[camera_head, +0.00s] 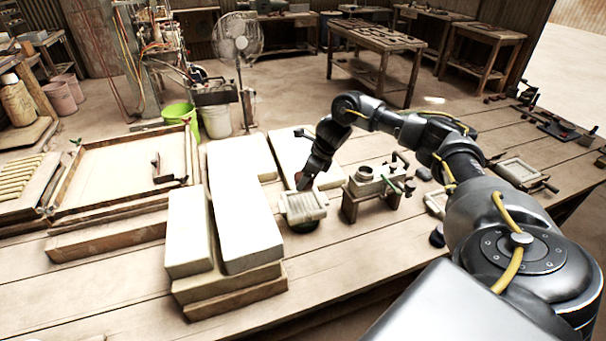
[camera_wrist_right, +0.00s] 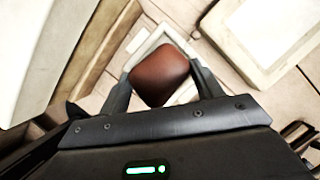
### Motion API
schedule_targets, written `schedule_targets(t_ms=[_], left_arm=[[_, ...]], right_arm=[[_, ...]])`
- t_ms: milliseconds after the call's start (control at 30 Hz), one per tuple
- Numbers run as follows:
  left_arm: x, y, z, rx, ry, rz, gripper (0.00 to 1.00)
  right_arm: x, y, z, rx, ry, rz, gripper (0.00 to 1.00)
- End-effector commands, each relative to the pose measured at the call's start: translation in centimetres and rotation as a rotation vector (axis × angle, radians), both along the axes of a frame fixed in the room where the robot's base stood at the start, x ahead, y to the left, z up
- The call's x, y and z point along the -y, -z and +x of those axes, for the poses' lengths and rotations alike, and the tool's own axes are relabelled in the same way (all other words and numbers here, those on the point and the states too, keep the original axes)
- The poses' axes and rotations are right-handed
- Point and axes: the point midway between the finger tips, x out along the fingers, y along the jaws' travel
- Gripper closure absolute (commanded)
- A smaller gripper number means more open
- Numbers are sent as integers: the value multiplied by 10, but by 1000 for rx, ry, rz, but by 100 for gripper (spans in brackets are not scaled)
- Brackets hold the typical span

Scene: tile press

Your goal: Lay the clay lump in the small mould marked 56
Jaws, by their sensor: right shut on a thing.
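My right gripper (camera_head: 303,182) is shut on the reddish-brown clay lump (camera_wrist_right: 160,75), which sits between its two fingers in the right wrist view. In the head view only a small bit of the lump shows at the fingertips. A small pale mould (camera_head: 304,210) with a ridged top stands on the table just under the gripper. Its pale rim (camera_wrist_right: 147,42) shows behind the lump in the wrist view, and the lump covers most of it. No number can be read on it. I cannot tell whether the lump touches the mould. My left gripper is not in view.
Large white blocks (camera_head: 238,190) stand close on the left of the mould. A small press-like stand (camera_head: 366,187) is close on its right. A wooden tray (camera_head: 118,172) lies further left. Bare planks (camera_head: 345,262) are free in front.

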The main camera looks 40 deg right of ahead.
Motion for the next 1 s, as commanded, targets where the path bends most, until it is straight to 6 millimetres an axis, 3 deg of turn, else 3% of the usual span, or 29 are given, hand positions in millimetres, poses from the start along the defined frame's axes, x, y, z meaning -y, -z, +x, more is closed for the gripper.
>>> schedule_targets(t_ms=[200,500,700,1000], left_arm=[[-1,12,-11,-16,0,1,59],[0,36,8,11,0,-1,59],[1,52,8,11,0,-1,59],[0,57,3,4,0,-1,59]], right_arm=[[0,14,0,1,0,1,65],[0,49,0,0,1,0,65],[0,70,0,2,1,1,65],[0,77,0,2,0,0,65]])
